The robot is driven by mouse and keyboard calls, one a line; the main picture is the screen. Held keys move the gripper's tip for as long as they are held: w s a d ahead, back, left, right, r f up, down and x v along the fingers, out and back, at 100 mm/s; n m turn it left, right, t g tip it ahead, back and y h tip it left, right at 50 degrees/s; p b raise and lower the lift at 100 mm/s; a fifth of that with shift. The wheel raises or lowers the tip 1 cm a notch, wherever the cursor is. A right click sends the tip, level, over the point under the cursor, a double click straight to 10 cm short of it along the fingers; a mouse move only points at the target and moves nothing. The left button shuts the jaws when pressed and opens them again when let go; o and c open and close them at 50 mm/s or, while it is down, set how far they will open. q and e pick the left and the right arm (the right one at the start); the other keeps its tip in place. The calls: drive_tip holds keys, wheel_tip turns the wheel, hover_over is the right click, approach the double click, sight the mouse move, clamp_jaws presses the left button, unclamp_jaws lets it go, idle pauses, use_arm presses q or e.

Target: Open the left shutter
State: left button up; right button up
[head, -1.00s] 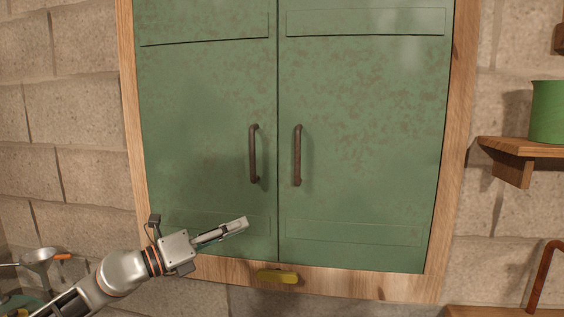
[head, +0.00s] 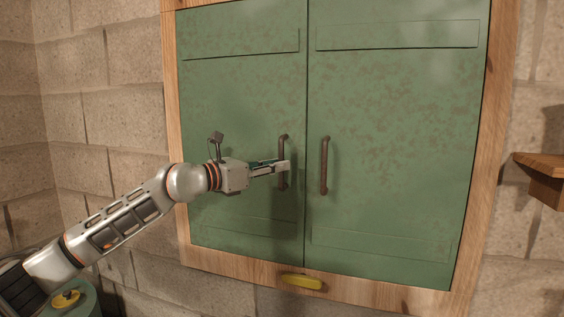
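The left shutter (head: 235,110) is a green, rust-speckled panel and stands shut in a wooden frame, flush with the right shutter (head: 395,130). Its brown bar handle (head: 283,144) is upright near the middle seam. My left gripper (head: 284,167) is at the lower half of this handle, with its fingertips overlapping the bar. I cannot tell whether the fingers are closed on the bar. The right shutter has a matching handle (head: 324,165), with nothing at it. My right gripper is not in view.
A yellow latch-like piece (head: 302,282) sits on the wooden frame's bottom rail. A wooden shelf (head: 543,172) juts from the stone wall at the right. A green container with a yellow knob (head: 66,298) stands at the lower left, below my arm.

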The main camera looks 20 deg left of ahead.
use_arm(q)
drive_tip(key=shift+x, duration=0.85)
clamp_jaws()
drive_tip(key=shift+s, duration=0.1)
